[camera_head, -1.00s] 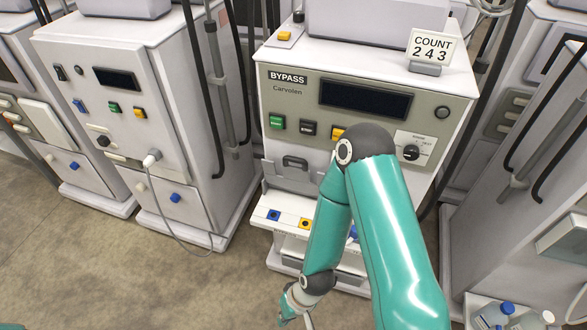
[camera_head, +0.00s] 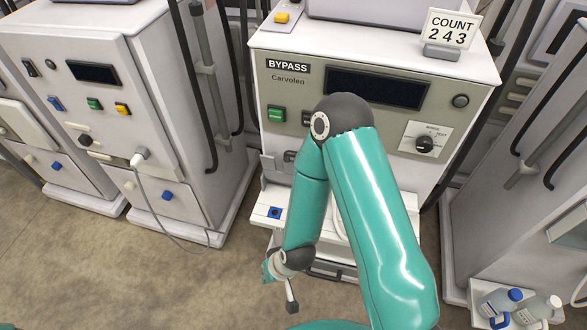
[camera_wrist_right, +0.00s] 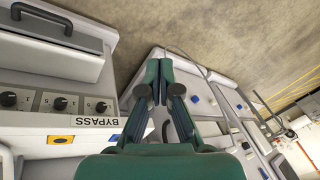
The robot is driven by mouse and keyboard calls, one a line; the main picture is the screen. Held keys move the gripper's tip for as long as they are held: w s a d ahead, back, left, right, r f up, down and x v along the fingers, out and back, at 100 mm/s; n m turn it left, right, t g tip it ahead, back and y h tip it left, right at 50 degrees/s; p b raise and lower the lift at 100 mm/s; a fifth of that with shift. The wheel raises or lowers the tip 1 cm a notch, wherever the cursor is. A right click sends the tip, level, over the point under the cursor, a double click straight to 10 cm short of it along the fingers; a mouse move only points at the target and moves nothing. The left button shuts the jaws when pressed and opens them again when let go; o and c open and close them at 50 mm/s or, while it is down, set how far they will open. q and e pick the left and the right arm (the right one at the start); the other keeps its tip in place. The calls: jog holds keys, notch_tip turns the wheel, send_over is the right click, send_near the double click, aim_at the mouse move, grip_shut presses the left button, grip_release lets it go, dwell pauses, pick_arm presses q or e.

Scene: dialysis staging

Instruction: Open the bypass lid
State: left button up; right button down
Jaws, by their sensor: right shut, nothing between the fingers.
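The machine marked BYPASS (camera_head: 283,66) stands in front of me in the head view. Below its buttons, a grey panel with a dark handle (camera_head: 290,157) is mostly hidden by my right arm. Which part is the bypass lid, I cannot tell for sure. A white ledge (camera_head: 256,211) with a blue socket juts out below. In the wrist view a BYPASS strip (camera_wrist_right: 97,121) runs beside knobs and sockets. My right gripper (camera_wrist_right: 160,72) is shut and empty, apart from these parts; in the head view it hangs low in front of the machine (camera_head: 291,296). My left gripper is out of view.
A similar machine (camera_head: 105,115) with a plugged cable stands to the left. Another unit (camera_head: 520,200) stands to the right, with bottles (camera_head: 500,302) low beside it. A count sign (camera_head: 451,30) is on top. The floor (camera_head: 130,270) at front left is clear.

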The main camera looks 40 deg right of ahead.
jog(key=w+d+r+m+t+h+b, duration=0.25)
jog(key=w+r+t+h+b, duration=0.35)
jog(key=w, duration=0.6)
jog(key=s+d+r+m+t+h+b, duration=0.1)
jog(key=s+d+r+m+h+b, duration=0.15)
jog(key=r+h+b, duration=0.35)
jog(key=s+d+r+m+t+h+b, duration=0.15)
jog(key=s+d+r+h, duration=0.25)
jog(key=r, duration=0.4)
jog(key=p+x, duration=0.1)
jog(key=x, duration=1.2)
jog(key=shift+w+a+f, duration=0.2)
jog(key=shift+f, duration=0.05)
jog(key=shift+m, duration=0.25)
